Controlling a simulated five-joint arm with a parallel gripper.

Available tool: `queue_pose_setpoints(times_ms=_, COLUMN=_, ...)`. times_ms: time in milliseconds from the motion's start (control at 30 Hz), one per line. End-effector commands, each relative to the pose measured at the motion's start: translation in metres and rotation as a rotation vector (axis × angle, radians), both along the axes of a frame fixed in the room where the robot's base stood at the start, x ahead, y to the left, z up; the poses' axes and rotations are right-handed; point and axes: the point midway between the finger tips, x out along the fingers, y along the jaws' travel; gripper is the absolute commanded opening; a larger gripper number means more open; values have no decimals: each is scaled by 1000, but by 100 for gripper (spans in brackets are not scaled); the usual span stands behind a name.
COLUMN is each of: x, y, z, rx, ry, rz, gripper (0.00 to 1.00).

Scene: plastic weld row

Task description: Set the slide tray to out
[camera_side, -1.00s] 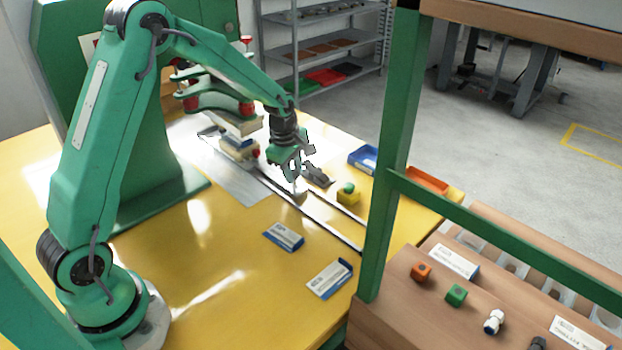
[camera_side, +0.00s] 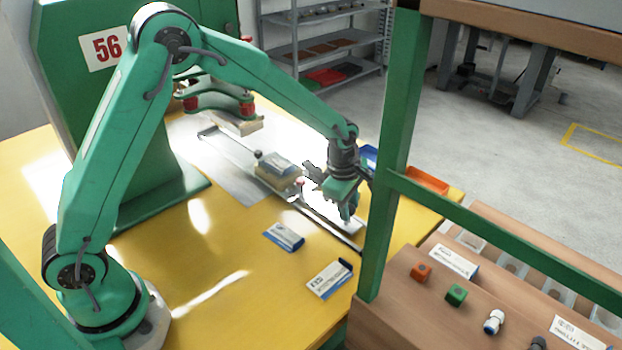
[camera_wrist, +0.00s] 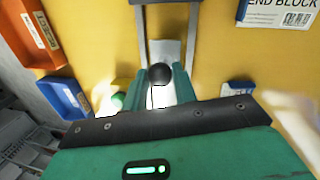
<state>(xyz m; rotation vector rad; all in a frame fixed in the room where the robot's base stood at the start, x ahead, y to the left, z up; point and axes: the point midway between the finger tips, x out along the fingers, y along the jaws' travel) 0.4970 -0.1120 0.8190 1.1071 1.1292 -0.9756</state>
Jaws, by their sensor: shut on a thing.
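The slide tray (camera_side: 322,206) is a pale metal plate on two long rails that run from under the press toward the front of the yellow table. It carries a beige block with a grey top (camera_side: 281,174), which stands clear of the press head. My gripper (camera_side: 348,211) is low over the front part of the rails. In the wrist view my gripper (camera_wrist: 164,88) has its green fingers closed around a dark round knob (camera_wrist: 157,72) at the tray's end. The fingers hide part of the knob and plate.
The press head (camera_side: 237,123) hangs behind the tray. A blue bin (camera_wrist: 62,97) and an orange bin (camera_wrist: 30,35) stand on the other side. A green post (camera_side: 388,170) rises near my gripper.

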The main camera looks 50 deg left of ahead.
Motion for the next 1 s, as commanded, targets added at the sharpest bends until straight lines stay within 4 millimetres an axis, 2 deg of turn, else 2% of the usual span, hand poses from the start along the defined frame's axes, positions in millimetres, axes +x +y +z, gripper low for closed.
queue_pose_setpoints(times_ms=267, x=-1, y=0, z=-1, rx=1, ry=3, rz=-1, gripper=0)
queue_pose_setpoints(times_ms=300, x=-1, y=0, z=-1, rx=0, ry=4, rz=-1, gripper=33)
queue_pose_setpoints(times_ms=400, x=-1, y=0, z=-1, rx=1, ry=3, rz=-1, gripper=49)
queue_pose_setpoints(times_ms=767, x=0, y=0, z=2, rx=0, ry=1, rz=0, gripper=49)
queue_pose_setpoints(times_ms=1000, x=-3, y=1, z=19, rx=0, ry=-1, rz=0, gripper=49)
